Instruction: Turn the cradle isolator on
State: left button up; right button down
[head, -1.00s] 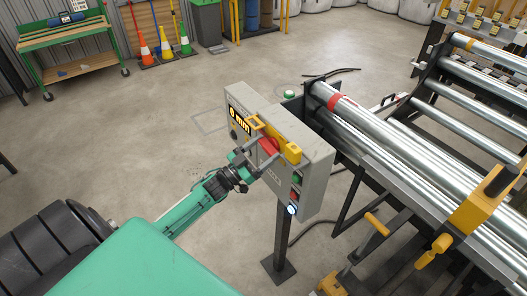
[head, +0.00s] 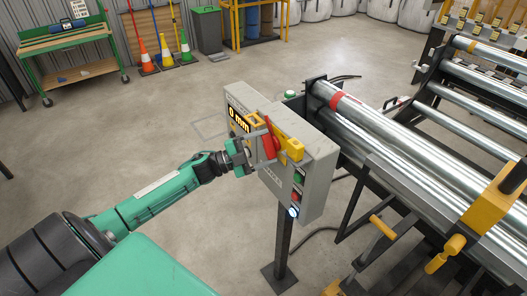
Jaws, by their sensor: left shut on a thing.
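The cradle isolator is a red handle (head: 270,137) on a yellow mount (head: 291,147), on the front of a grey control box (head: 317,165) in the middle of the head view. The handle stands roughly upright. My left gripper (head: 263,148) comes in from the left and is shut on the red handle, partly hiding it. My right gripper is out of view.
The box shows a "0 mm" display (head: 239,119), several buttons and a lit white-blue button (head: 293,212) below. It stands on a dark post (head: 283,240). Steel rollers (head: 400,145) lie right of it. Open concrete floor (head: 130,120) lies left.

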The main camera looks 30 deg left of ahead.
pick_arm(q)
jog(key=shift+m+g+y+b, duration=0.2)
jog(key=shift+m+g, duration=0.45)
jog(key=shift+m, duration=1.05)
jog(key=shift+m+g+y+b, duration=0.2)
jog(key=shift+m+g, duration=0.45)
jog(key=shift+m, duration=1.05)
jog(key=o, duration=1)
jog(key=shift+b+v, duration=1.5)
jog(key=shift+v, duration=5.4)
